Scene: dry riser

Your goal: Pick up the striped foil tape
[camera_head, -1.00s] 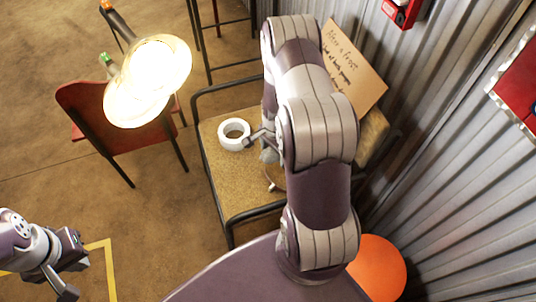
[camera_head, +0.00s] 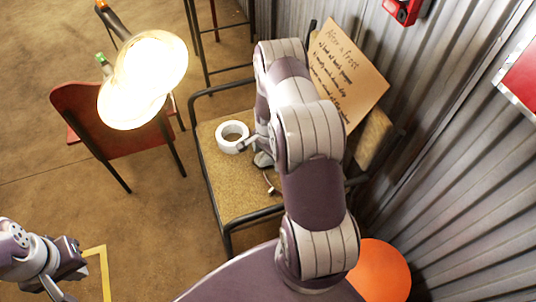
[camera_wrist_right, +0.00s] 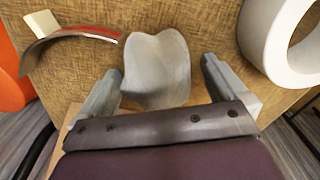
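A white roll (camera_head: 222,144) lies flat on the tan chair seat; I see no stripes on it. It also shows at the upper right of the right wrist view (camera_wrist_right: 262,42), outside the fingers. My right gripper (camera_wrist_right: 160,84) is open low over the seat, its fingers on either side of a lumpy grey piece (camera_wrist_right: 157,68). A gap shows at the right finger; contact at the left is unclear. A curved strip with a red stripe (camera_wrist_right: 72,34) lies left of the fingers. My left gripper (camera_head: 62,275) is at the lower left, away from the chair; its fingers are unclear.
The chair's dark tube frame (camera_head: 205,185) surrounds the seat. A handwritten cardboard sign (camera_head: 345,75) leans at the back by the corrugated wall (camera_head: 440,150). An orange round thing (camera_head: 380,270) is at the lower right. A red chair (camera_head: 105,135) stands left; floor between is clear.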

